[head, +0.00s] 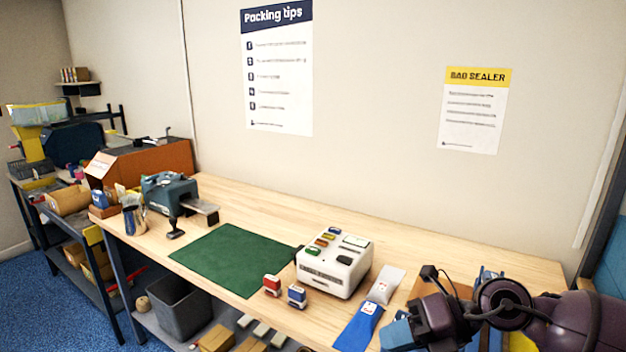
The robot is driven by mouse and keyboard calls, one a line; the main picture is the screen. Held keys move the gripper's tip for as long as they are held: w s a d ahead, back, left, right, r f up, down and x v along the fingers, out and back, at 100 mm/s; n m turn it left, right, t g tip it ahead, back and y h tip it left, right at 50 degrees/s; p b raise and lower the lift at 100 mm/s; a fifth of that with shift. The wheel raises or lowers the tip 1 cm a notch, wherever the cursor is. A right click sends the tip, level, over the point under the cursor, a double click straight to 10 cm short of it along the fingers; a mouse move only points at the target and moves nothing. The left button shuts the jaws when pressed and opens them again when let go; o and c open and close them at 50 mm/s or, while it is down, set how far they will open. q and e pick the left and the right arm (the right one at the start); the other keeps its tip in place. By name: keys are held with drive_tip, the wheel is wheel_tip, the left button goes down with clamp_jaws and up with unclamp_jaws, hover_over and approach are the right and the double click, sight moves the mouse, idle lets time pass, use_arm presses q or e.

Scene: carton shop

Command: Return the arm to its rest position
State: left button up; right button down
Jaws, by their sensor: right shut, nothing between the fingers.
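My right arm (550,318) comes in from the lower right corner, dark purple, over the right front part of the wooden bench. My right gripper (402,330) is at its left end, near the front edge of the bench and just right of a blue bag (359,327). It is shut and empty. The arm hides part of a brown cardboard piece and some blue items behind it. My left gripper is not in view.
The bench (440,243) holds a white sealer machine (334,264), a grey bag (385,284), two stamps (297,296), a green mat (236,258) and a teal tape machine (170,193). The back right of the bench is clear. A bin (180,305) stands below.

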drive_tip(key=w+r+m+t+y, duration=0.5)
drive_tip(key=m+t, duration=0.4)
drive_tip(key=w+d+f+m+t+h, duration=0.1)
drive_tip(key=d+f+m+t+h, duration=0.8)
drive_tip(key=m, duration=0.7)
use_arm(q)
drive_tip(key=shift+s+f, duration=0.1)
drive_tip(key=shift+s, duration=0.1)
use_arm(e)
drive_tip(key=s+d+f+m+g+h, duration=0.3)
drive_tip(key=s+f+m, duration=0.3)
drive_tip(key=s+f, duration=0.4)
drive_tip(key=s+d+f+m+g+h, duration=0.3)
drive_tip(key=s+f, duration=0.7)
drive_tip(key=f, duration=0.4)
drive_tip(key=m+g+h, duration=0.1)
drive_tip(key=m+h, duration=0.1)
drive_tip(key=m, duration=0.1)
drive_tip(key=shift+s+f+h, duration=0.3)
drive_tip(key=shift+s+f, duration=0.05)
drive_tip(key=shift+f, duration=0.05)
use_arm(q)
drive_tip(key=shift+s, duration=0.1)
use_arm(e)
drive_tip(key=shift+w+d, duration=0.1)
